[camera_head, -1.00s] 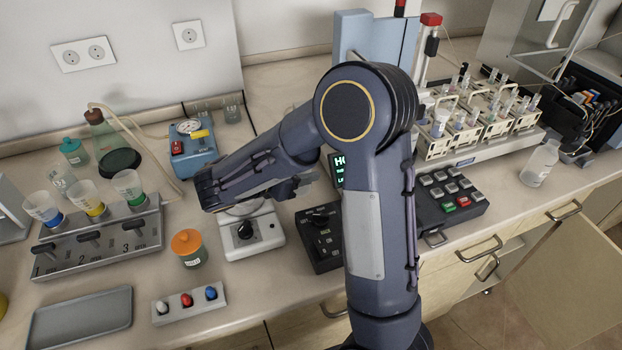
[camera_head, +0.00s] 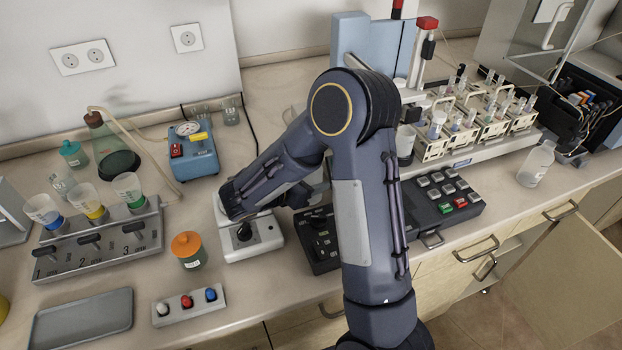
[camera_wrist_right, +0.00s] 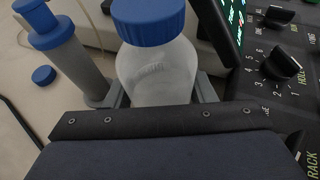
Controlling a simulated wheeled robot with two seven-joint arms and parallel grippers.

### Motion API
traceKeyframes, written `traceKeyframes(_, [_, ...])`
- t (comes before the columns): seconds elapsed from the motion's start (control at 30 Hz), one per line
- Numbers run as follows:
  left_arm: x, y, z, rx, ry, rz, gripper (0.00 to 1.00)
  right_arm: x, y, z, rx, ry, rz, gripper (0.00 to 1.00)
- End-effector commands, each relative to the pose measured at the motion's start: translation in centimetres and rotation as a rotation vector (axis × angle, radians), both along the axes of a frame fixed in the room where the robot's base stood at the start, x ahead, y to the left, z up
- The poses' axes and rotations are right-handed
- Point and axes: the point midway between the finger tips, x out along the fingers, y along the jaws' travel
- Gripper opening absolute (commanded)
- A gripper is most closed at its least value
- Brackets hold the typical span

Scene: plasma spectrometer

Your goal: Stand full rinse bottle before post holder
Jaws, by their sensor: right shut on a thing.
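In the wrist view, a translucent whitish bottle (camera_wrist_right: 157,72) with a blue screw cap (camera_wrist_right: 148,18) stands between the fingers of my right gripper (camera_wrist_right: 160,92). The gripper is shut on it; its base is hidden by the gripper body. How full it is, I cannot tell. In the head view my forearm hides the bottle and the fingers. A grey cylinder with a blue top (camera_wrist_right: 45,28) stands just left of the bottle; I cannot tell whether it belongs to the post holder. A clear bottle (camera_head: 535,165) stands at the right of the counter. My left gripper is out of view.
A black control panel with knobs (camera_wrist_right: 278,65) is close right of the held bottle. A white knobbed device (camera_head: 247,238) sits below my forearm. An orange-capped jar (camera_head: 188,250) and a button strip (camera_head: 189,304) stand left. Racks of vials (camera_head: 470,130) stand right.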

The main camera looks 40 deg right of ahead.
Motion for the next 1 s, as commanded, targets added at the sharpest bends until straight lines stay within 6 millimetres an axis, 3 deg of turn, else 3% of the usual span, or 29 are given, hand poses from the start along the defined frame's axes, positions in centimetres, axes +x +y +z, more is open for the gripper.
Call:
traceKeyframes(0.07, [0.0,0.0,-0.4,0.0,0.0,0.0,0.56,0.0,0.0,-0.4,-0.001,0.0,0.001,0.2])
traceKeyframes(0.1, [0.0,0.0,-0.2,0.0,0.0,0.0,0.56,0.0,0.0,-0.2,0.0,0.0,0.0,0.55])
traceKeyframes(0.23, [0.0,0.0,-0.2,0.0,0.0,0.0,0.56,0.0,0.0,-0.2,0.0,0.0,0.0,0.72])
traceKeyframes(0.6, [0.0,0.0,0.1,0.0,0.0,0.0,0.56,0.0,0.3,0.2,0.0,-0.001,0.002,0.72])
traceKeyframes(0.77, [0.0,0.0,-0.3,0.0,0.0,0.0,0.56,-0.1,2.7,1.1,0.001,-0.002,0.005,0.72])
traceKeyframes(1.0, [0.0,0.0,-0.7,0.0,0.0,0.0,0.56,-0.6,7.5,3.1,0.001,-0.002,0.006,0.72])
